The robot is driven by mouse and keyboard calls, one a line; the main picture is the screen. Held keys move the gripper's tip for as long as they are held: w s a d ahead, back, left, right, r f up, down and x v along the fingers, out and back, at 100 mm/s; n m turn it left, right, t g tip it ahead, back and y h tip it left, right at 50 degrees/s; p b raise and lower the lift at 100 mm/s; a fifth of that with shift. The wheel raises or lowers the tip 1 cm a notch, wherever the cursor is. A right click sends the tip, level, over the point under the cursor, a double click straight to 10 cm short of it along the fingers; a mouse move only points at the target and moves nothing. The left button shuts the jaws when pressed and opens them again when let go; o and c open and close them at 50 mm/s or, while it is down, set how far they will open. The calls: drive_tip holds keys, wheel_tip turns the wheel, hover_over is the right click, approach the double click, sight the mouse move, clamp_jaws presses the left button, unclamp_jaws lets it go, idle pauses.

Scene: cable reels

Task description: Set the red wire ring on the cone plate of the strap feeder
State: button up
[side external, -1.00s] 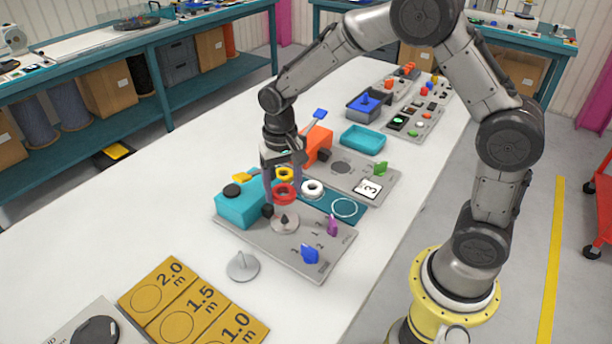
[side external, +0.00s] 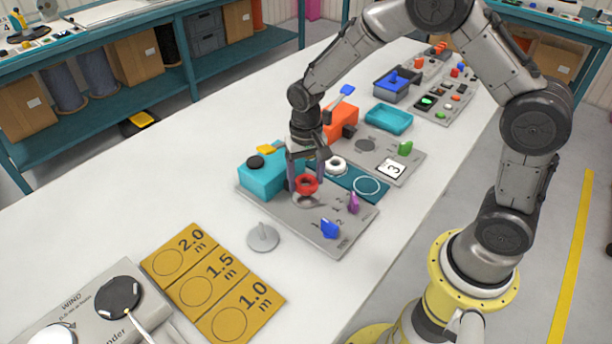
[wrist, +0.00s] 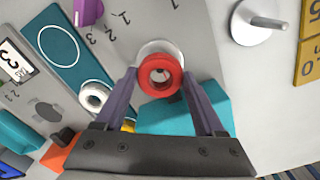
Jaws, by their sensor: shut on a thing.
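My gripper (side external: 306,182) points down over the strap feeder, a grey base with a teal block (side external: 266,174). It is shut on the red wire ring (side external: 306,188), with one finger on each side. In the wrist view the ring (wrist: 147,82) sits between the fingertips (wrist: 160,76), its hole facing the camera. The pale round cone plate (side external: 303,202) lies just below the ring and mostly behind it in the wrist view (wrist: 152,46). The cone is hidden in the side view. I cannot tell whether ring and plate touch.
A white ring (side external: 336,163) lies on the teal mat (side external: 345,178) behind the feeder. Blue (side external: 330,229) and purple (side external: 353,203) knobs stand on the feeder's base. A grey spindle disc (side external: 263,238) stands apart on the table. Yellow length cards (side external: 212,282) lie at the front.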

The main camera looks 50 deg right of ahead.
drive_tip(key=shift+f, duration=1.15)
drive_tip(key=o, duration=1.3)
drive_tip(key=shift+f, duration=0.1)
drive_tip(key=shift+o, duration=0.2)
wheel_tip(320, 180, up, 8)
drive_tip(key=shift+r, duration=0.1)
